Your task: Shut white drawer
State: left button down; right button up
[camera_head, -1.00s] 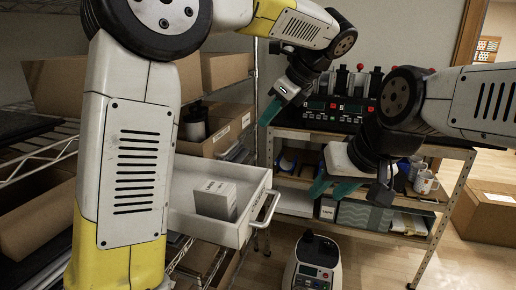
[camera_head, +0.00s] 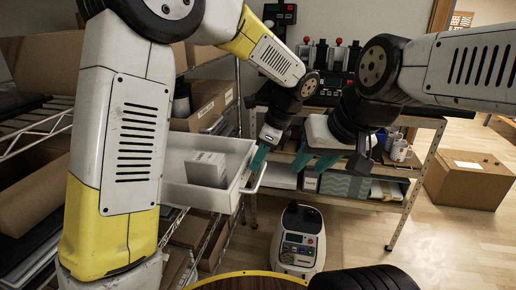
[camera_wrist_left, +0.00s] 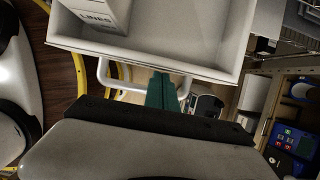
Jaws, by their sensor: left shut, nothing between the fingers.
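The white drawer (camera_head: 176,198) sticks out from the wire shelf at the left, with a small white box (camera_head: 207,169) inside. Its white bar handle (camera_head: 262,178) is on the front side, facing right. The handle also shows in the left wrist view (camera_wrist_left: 112,84). My left gripper (camera_head: 258,159) is shut and empty, its teal fingers at the drawer's front beside the handle. In the left wrist view the fingers (camera_wrist_left: 162,92) overlap the handle bar; I cannot tell whether they touch it. My right gripper (camera_head: 314,163) hangs open and empty to the right, away from the drawer.
A wheeled machine (camera_head: 299,240) stands on the floor right of the drawer. A metal shelf (camera_head: 425,170) with mugs (camera_head: 399,151) and boxes stands behind my right gripper. A cardboard box (camera_head: 467,181) lies at the far right.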

pick_arm(q)
jog(key=shift+f, duration=0.15)
send_near(182, 164)
jog(key=x, duration=0.5)
dwell(0.4)
dwell(0.3)
